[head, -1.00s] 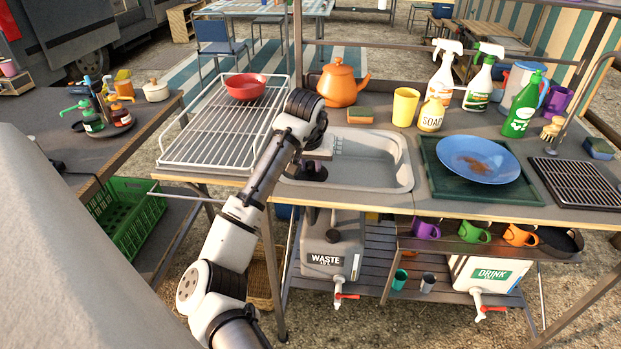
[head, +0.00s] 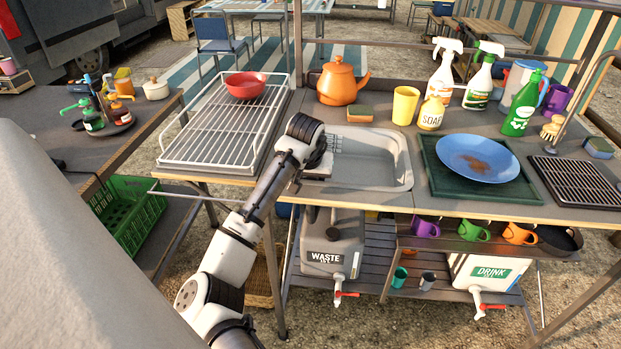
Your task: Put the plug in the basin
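The basin (head: 402,160) is a pale grey sink set into the counter, with a metal rack showing inside its far left part. My arm reaches up to the basin's left end and covers that part of it. My gripper (head: 316,167) is at the basin's left side, mostly hidden behind my wrist. Its fingers cannot be made out, nor whether it holds anything. I cannot make out the plug in this view.
A wire drying rack (head: 205,145) with a red bowl (head: 246,86) is to the left. An orange kettle (head: 341,82), sponge (head: 359,114) and yellow cup (head: 405,104) stand behind the basin. A blue plate (head: 477,158) lies on a green mat (head: 437,178) to the right.

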